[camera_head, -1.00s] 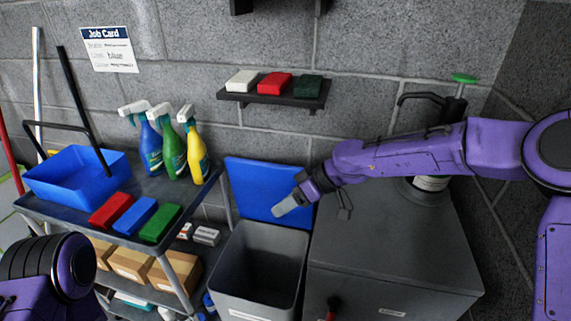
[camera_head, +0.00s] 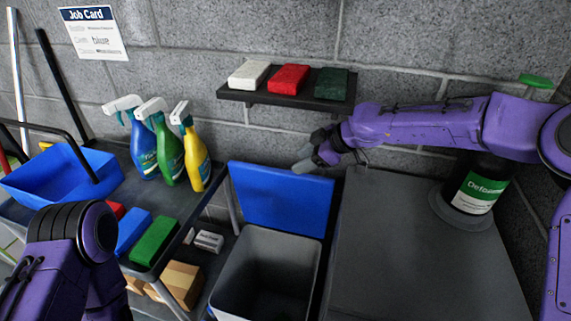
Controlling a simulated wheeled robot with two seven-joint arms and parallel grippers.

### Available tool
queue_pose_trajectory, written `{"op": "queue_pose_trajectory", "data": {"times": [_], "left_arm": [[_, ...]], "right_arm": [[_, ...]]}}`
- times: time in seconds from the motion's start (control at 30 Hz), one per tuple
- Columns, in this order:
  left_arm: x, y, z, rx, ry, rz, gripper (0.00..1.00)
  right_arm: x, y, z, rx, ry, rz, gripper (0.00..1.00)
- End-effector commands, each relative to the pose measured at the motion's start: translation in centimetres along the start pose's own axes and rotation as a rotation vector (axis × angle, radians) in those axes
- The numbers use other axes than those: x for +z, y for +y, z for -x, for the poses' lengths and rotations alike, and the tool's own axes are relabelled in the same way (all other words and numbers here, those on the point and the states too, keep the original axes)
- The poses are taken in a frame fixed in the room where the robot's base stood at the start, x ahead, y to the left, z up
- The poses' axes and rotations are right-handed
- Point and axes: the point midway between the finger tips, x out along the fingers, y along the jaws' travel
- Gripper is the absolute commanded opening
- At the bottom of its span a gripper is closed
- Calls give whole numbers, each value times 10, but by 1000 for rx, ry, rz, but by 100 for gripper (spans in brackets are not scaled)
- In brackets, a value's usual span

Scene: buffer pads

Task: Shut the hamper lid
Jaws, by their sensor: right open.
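The hamper is a grey open bin (camera_head: 231,279) at the bottom centre, between the cart and the grey cabinet. Its blue lid (camera_head: 279,197) stands up open at the back, leaning by the wall. My right gripper (camera_head: 306,163) is open and empty at the lid's upper right edge, below the wall shelf. I cannot tell whether it touches the lid. My left arm (camera_head: 75,245) shows at the lower left over the cart; its gripper is out of view.
The grey cabinet (camera_head: 410,260) stands right of the hamper with a defoamer bottle (camera_head: 478,190). A shelf (camera_head: 288,97) with three pads hangs above. The cart (camera_head: 70,196) at left holds spray bottles (camera_head: 170,145), a blue tub (camera_head: 60,175) and coloured pads (camera_head: 154,240).

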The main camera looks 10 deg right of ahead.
Motion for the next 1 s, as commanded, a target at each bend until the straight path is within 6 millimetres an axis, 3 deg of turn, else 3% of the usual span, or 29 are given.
{"op": "queue_pose_trajectory", "data": {"times": [0.3, 0.67, 0.83, 1.0], "left_arm": [[-6, -1, 14, 1, 1, 0, 0], [-6, -1, 14, 0, 1, 0, 0], [-6, -1, 14, 0, 1, 0, 0], [-6, -1, 14, 1, 1, 0, 0]], "right_arm": [[0, 0, -61, 1, -2, -4, 50], [0, 0, -73, 0, 1, -2, 50], [0, 0, -73, 0, 1, -2, 0], [-2, -1, -74, 1, 1, -1, 0]]}}
